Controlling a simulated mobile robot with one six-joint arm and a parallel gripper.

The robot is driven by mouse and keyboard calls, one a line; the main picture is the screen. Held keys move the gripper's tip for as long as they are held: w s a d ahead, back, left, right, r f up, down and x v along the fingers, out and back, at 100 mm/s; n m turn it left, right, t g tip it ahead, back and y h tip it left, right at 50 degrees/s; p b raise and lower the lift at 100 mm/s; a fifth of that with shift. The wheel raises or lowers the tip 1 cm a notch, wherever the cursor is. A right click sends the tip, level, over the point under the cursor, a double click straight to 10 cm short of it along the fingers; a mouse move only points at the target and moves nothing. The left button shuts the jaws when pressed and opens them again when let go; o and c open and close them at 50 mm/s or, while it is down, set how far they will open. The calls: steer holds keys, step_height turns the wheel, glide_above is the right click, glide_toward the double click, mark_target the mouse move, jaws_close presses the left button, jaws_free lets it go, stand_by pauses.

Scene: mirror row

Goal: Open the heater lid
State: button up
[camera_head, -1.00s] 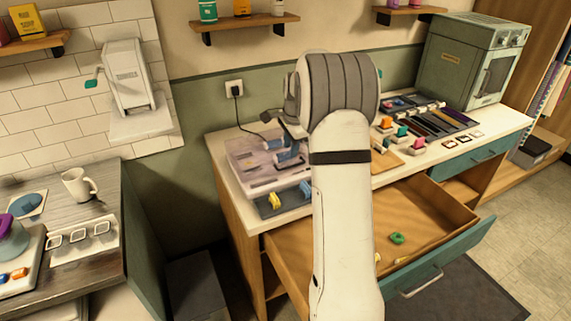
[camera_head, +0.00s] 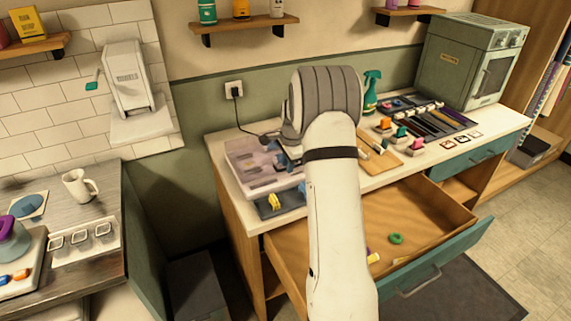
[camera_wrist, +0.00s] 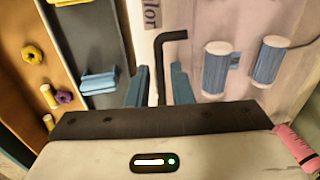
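The heater (camera_head: 250,165) is a pale box with a translucent pinkish lid (camera_wrist: 268,25) on the counter's left end; its right side is hidden by my arm in the head view. In the wrist view a dark L-shaped handle (camera_wrist: 161,62) stands between my fingers, beside two blue-and-white cylinders (camera_wrist: 215,70). My gripper (camera_wrist: 160,88) is open, its blue fingers on either side of the handle with gaps visible. The lid appears down.
A dark tray (camera_head: 268,212) with yellow and blue pieces lies in front of the heater. An open drawer (camera_head: 425,215) holds a green ring and small pieces. A green spray bottle (camera_head: 371,92), a board (camera_head: 385,150) and an oven (camera_head: 470,65) stand further right.

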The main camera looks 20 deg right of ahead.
jaws_close()
